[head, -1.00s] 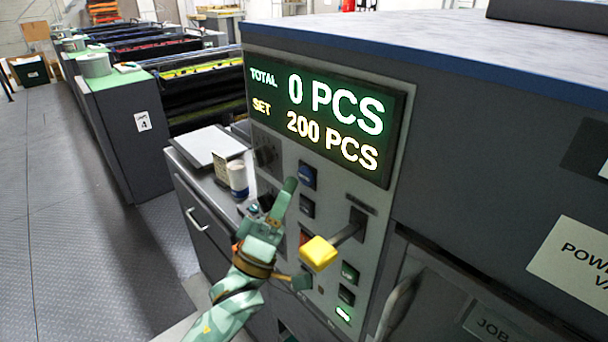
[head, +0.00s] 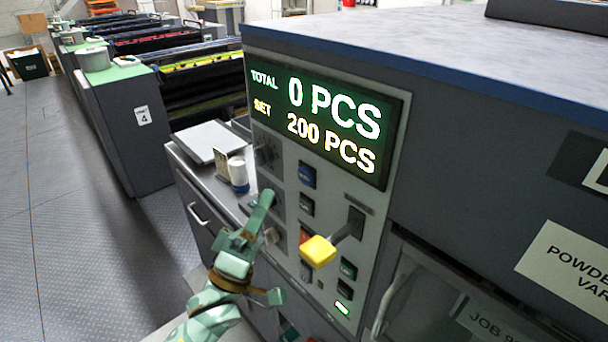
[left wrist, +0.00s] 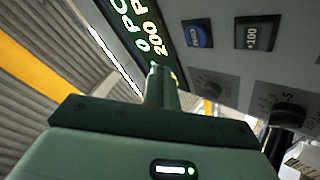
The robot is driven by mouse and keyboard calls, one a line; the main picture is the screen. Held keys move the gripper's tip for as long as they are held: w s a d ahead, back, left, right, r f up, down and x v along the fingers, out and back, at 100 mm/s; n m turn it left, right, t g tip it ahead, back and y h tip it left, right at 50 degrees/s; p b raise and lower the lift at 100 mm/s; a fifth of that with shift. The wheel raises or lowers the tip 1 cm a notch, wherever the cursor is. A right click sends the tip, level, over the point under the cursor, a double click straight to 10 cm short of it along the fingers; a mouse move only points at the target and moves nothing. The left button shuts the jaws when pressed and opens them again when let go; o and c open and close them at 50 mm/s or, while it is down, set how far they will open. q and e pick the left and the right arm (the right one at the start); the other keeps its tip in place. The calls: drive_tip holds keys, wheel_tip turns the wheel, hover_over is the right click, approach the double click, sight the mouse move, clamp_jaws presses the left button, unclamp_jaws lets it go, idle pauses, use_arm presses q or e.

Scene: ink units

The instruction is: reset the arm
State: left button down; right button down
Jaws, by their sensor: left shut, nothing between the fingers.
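My left gripper (head: 264,205) is shut and empty, its green fingers pointing up in front of the left side of the control panel (head: 290,160). It hides part of the panel's lower left. In the left wrist view the closed fingers (left wrist: 160,85) show near the centre, with a blue button (left wrist: 197,34) and a +100 button (left wrist: 257,33) beyond them to the right. In the head view the blue button (head: 307,174) is above and right of the fingertips, apart from them. The display (head: 325,120) reads TOTAL 0 PCS, SET 200 PCS. My right gripper is not in view.
A lever with a yellow knob (head: 318,251) sticks out from the panel, close to the right of my left gripper. A grey cabinet (head: 205,190) with a tray (head: 210,141) and a white-capped container (head: 238,173) stands behind. The floor (head: 80,240) at left is clear.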

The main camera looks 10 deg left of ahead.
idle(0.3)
